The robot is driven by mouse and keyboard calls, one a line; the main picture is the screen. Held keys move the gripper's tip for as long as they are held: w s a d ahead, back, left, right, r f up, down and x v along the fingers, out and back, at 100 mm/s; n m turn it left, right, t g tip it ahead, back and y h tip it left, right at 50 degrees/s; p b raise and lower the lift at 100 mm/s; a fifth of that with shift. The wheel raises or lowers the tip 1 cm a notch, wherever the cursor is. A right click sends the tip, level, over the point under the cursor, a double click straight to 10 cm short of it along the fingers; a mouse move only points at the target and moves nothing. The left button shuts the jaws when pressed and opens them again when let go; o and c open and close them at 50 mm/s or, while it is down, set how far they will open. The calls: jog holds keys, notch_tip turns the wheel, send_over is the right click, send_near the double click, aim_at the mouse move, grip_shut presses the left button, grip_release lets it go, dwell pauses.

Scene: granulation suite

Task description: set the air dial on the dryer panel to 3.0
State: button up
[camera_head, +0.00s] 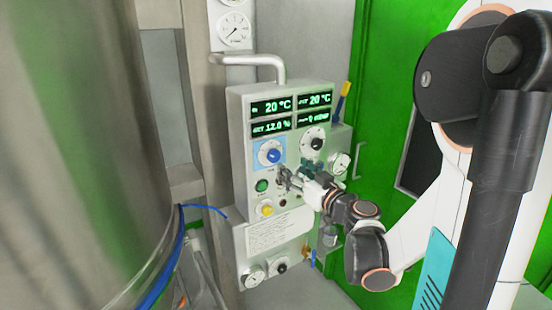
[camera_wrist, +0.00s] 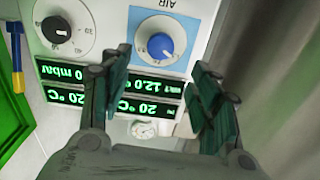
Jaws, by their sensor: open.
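The dryer panel (camera_head: 239,170) is a pale box with green-lit displays. The air dial (camera_head: 272,154) is a blue knob on a white scale within a light-blue patch, left of a black knob. In the wrist view, which shows the panel upside down, the blue air dial (camera_wrist: 160,46) sits under the label AIR. Its setting is too small to read. My gripper (camera_head: 290,180) is in front of the panel, just below and right of the air dial. In the wrist view my gripper (camera_wrist: 163,60) is open and empty, its fingers apart on either side of the dial's line of view.
The black knob (camera_head: 314,143) shows in the wrist view too (camera_wrist: 56,30). A green button (camera_head: 262,185) and a yellow button (camera_head: 266,208) lie below the air dial. A bent grey pipe (camera_head: 262,60) tops the panel. A large steel vessel (camera_head: 80,150) stands at left.

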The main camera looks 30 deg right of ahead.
aim_at(275, 157)
jog(key=w, duration=0.9)
jog(key=shift+w+a, duration=0.2)
jog(key=shift+w, duration=0.15)
jog(key=c, duration=1.1)
